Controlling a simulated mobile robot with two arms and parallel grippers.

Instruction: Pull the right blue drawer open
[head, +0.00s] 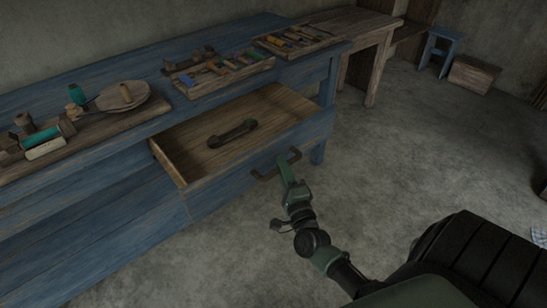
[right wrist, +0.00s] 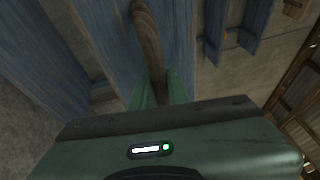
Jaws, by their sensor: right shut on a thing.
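The right blue drawer (head: 222,190) stands pulled out from the blue workbench in the head view, its bare wooden inside showing. A dark elongated object with thick ends (head: 233,133) lies in it. The drawer's dark curved handle (head: 264,177) is on its front face. My right gripper (head: 285,166) is at the handle's middle, shut on it. In the right wrist view the handle (right wrist: 150,42) runs between the green fingers (right wrist: 161,88), which are partly hidden behind the gripper body. My left gripper is not in view.
The blue workbench (head: 60,103) carries a board with spools and a round wooden dish (head: 122,97), plus trays of coloured pieces (head: 220,75). A wooden table (head: 358,22) and a blue stool (head: 441,48) stand behind. The floor right of the drawer is clear.

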